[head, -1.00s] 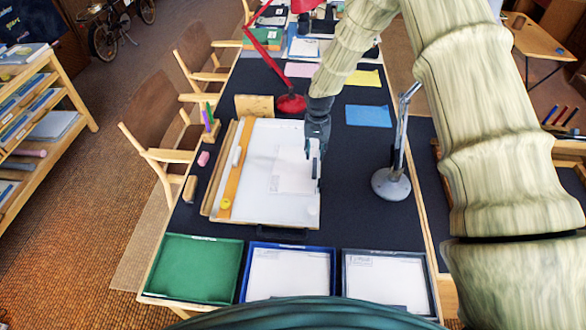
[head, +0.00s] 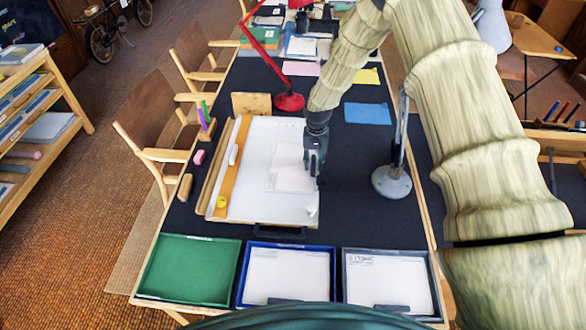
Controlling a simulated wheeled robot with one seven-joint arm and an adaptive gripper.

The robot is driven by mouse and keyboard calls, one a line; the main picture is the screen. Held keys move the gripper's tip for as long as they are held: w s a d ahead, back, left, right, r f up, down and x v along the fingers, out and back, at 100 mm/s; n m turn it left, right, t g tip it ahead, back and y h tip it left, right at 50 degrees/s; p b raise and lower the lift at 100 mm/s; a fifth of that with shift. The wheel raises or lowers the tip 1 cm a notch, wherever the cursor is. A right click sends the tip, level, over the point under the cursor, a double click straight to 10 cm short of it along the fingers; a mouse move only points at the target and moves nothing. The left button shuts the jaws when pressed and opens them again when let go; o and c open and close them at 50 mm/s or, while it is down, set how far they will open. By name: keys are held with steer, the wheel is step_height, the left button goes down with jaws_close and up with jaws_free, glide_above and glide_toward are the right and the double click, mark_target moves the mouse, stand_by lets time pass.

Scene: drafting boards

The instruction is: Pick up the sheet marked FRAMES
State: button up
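A white sheet (head: 288,181) with faint markings lies on the white drafting board (head: 258,205), near its right side. I cannot read its marking. My gripper (head: 315,174) points down at the right edge of this sheet and covers part of it. I cannot tell whether it touches the paper, or whether its fingers are apart. Another white sheet (head: 288,274) lies in the blue tray (head: 240,290). A third white sheet (head: 388,282), with small print at its top left, lies in the grey tray (head: 436,290). The word FRAMES is not legible on any sheet.
A green tray (head: 190,270) stands empty at the front left. A grey lamp (head: 391,181) stands close to the right of my gripper; a red lamp (head: 289,102) stands behind. An orange ruler (head: 233,166) and yellow roll (head: 221,202) lie on the board's left.

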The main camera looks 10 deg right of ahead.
steer(key=shift+f, duration=0.4)
stand_by(0.6)
steer(key=shift+r, duration=0.1)
stand_by(0.5)
jaws_close()
steer(key=shift+r, duration=0.7)
steer(key=shift+w+a+r+p, duration=0.1)
steer(key=shift+a+r+p, duration=0.15)
steer(key=shift+r+p, duration=0.9)
steer(key=shift+w+a+r+p, duration=0.15)
steer(key=shift+r+p, duration=0.25)
steer(key=shift+r, duration=1.35)
steer(key=shift+s, duration=0.1)
